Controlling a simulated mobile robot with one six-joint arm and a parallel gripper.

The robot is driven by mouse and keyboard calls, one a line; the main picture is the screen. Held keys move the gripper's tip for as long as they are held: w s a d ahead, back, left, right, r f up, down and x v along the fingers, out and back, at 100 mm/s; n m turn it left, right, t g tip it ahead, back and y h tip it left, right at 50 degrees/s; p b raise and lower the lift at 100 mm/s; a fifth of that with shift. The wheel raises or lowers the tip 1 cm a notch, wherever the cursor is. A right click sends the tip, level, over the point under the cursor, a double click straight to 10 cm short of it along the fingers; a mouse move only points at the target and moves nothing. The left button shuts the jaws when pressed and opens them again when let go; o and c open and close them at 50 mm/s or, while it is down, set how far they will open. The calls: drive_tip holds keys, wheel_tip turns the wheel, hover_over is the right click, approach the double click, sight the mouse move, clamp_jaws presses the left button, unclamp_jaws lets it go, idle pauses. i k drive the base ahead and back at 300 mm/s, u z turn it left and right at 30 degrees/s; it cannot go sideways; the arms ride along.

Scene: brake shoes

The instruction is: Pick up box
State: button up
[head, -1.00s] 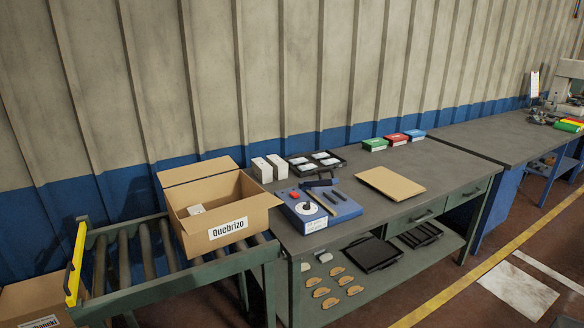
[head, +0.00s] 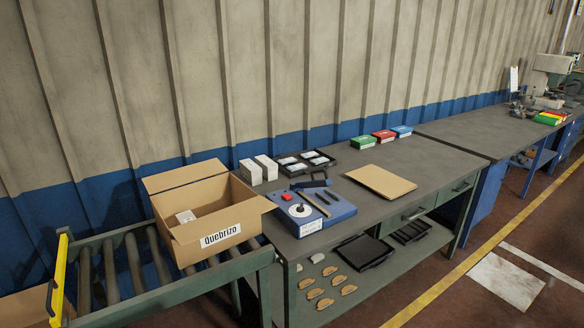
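An open cardboard box (head: 190,243) labelled "Quebrizo" sits on the roller conveyor at the left end of the workbench. Its flaps stand open, and a small white box (head: 186,216) lies inside it. Two white boxes (head: 258,171) stand side by side at the back left of the bench. Green (head: 363,142), red (head: 384,136) and blue (head: 402,131) boxes lie in a row at the back of the bench. The task does not say which box it means. My gripper is not in view.
The workbench (head: 440,160) also holds a blue device (head: 310,212), a black tray (head: 306,162) with white items and a flat brown board (head: 380,181). Brake shoes (head: 325,303) and black trays lie on the lower shelf. Floor on the right is open.

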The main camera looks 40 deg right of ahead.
sight(269, 169)
drive_tip(key=z, duration=0.8)
drive_tip(key=k, duration=0.95)
drive_tip(key=u, duration=0.05)
drive_tip(key=i, duration=0.9)
drive_tip(key=z, duration=0.05)
